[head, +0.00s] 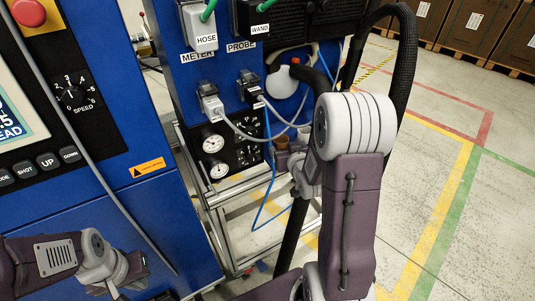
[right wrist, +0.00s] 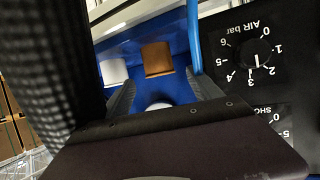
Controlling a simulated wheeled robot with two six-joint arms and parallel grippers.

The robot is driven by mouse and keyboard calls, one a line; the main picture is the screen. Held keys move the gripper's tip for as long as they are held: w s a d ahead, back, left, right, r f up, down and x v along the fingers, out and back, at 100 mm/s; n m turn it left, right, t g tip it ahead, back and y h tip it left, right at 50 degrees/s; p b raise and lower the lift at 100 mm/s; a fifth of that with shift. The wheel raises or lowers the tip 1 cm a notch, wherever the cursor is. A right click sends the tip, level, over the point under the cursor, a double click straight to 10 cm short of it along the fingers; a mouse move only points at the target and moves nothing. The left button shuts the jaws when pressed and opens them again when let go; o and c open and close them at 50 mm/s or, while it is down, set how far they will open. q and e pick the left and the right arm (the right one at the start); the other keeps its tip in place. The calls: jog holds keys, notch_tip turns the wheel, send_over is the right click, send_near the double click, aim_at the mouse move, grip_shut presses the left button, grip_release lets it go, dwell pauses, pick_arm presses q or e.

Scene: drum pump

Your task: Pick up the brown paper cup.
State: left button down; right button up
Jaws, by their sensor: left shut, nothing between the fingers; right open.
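The brown paper cup (right wrist: 157,59) shows in the right wrist view, ahead of my right gripper (right wrist: 165,86), roughly between the lines of its two fingers. The fingers are spread and empty, with the cup a little beyond their tips. In the head view a small brown shape (head: 281,143), apparently the cup, shows beside the gauge panel; my right arm hides part of that spot and most of the right gripper. My left gripper (head: 132,272) is at the lower left in front of the blue cabinet, shut and empty.
A white cup (right wrist: 113,72) stands left of the brown cup in the right wrist view. A blue hose (right wrist: 194,38) runs close to the brown cup's right. The black dial panel (right wrist: 255,60) lies further right. A thick black hose (right wrist: 38,70) fills the left side.

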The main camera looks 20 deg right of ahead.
aim_at(279, 138)
jog(key=x, duration=0.3)
jog(key=shift+w+d+f, duration=0.15)
jog(key=shift+w+f, duration=0.05)
jog(key=shift+w, duration=0.1)
jog(key=x, duration=0.5)
jog(key=shift+w+b, duration=0.2)
jog(key=shift+b, duration=0.1)
jog(key=shift+s, duration=0.1)
jog(key=c, duration=1.4)
